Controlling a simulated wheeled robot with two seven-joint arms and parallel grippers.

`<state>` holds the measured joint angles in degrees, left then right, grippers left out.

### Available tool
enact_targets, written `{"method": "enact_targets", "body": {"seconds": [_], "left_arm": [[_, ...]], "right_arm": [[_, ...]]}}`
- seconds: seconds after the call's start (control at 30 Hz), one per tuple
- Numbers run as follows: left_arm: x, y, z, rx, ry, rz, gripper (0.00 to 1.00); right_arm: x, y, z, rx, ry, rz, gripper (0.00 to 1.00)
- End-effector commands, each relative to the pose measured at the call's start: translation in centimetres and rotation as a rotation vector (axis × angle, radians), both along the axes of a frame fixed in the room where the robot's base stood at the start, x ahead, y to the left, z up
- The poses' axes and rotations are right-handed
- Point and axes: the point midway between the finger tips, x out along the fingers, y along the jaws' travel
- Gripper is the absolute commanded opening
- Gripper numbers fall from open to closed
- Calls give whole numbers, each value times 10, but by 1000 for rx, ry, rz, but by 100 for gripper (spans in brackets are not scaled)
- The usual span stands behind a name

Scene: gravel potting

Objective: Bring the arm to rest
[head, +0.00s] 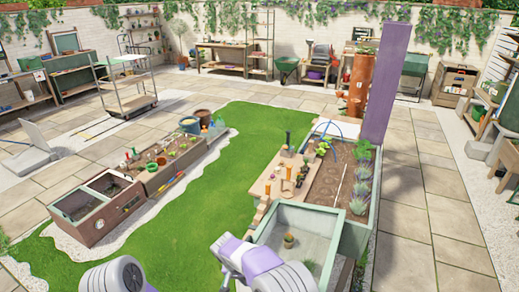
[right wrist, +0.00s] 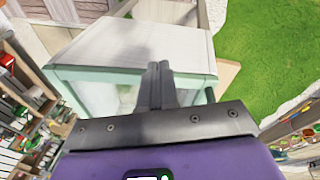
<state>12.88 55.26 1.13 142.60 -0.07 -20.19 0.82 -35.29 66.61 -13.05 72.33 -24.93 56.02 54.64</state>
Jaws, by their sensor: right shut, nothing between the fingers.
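My right gripper (right wrist: 160,82) shows in the right wrist view with its two dark fingers together and nothing between them. Beyond the fingertips is a pale green-framed box with a light top (right wrist: 135,45); I cannot tell whether they touch it. In the head view, white and purple parts of my arms show at the bottom edge, but neither gripper can be made out there. My left gripper is not in view.
A pale green open box (head: 295,222) with a small potted plant (head: 289,240) stands close in front. Behind it are a wooden board (head: 265,187) with small pots and a planting bed (head: 327,185). Grass (head: 200,205) lies to the left. A tall purple upright shape (head: 388,85) stands at right.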

Motion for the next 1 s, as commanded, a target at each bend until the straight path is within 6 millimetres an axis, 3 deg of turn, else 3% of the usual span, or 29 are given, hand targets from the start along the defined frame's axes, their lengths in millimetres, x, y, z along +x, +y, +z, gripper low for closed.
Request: {"method": "enact_targets", "body": {"seconds": [0.03,0.27,0.4,0.5,0.63,0.8,1.0], "left_arm": [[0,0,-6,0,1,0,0],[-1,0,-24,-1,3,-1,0],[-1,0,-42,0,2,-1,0],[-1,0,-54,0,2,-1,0],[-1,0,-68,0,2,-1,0],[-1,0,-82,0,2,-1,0],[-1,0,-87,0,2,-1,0]], "right_arm": [[-6,-9,-19,26,32,6,0],[-48,-51,-102,198,146,45,0],[-97,-80,-158,354,192,48,0],[-136,-97,-188,456,191,37,0],[-186,-116,-211,551,156,7,0],[-237,-133,-221,601,100,-27,0],[-262,-141,-219,605,66,-37,0]]}}
